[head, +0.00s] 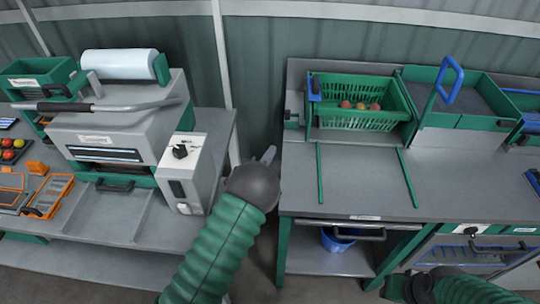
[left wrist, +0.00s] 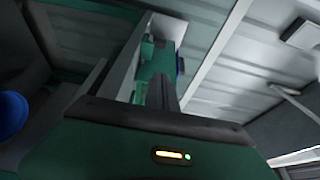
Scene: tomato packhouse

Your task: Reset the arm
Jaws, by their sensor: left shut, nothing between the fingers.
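My left arm, in a green ribbed sleeve, reaches up from the bottom middle of the head view. Its left gripper (head: 268,155) is a small grey shape beyond the dark wrist, over the gap between the two benches. It is shut and holds nothing. In the left wrist view the green gripper housing fills the lower part, with a dark finger (left wrist: 166,95) beyond it. My right arm shows at the bottom right of the head view, low in front of the right bench. Its dark end (head: 408,287) is partly cut off, and its fingers cannot be made out.
The right bench (head: 375,185) carries a green basket (head: 360,122) with several tomatoes and a green crate (head: 487,122) with a blue handle. A grey machine (head: 130,125) with a white roll (head: 118,64) stands on the left bench. A blue bucket (head: 336,240) sits under the right bench.

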